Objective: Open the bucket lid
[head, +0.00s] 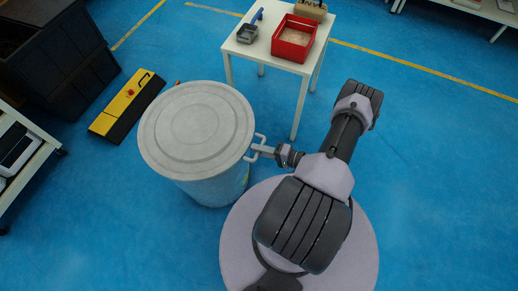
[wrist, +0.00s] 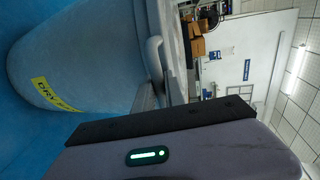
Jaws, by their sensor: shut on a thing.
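A large round grey bucket (head: 212,188) stands on the blue floor left of my base. Its pale grey lid (head: 195,128) lies flat on top, with no gap visible at the rim. A side handle (head: 259,139) sticks out at the right of the rim. My gripper (head: 261,150) reaches in from the right and is shut on this handle. In the wrist view the bucket (wrist: 85,50) fills the left side, with a yellow label (wrist: 52,94), and the handle (wrist: 154,62) shows near its rim. The exact finger contact is small and partly hidden.
A yellow and black case (head: 127,104) lies left of the bucket. Dark crates (head: 62,60) stand farther left. The floor at right is clear.

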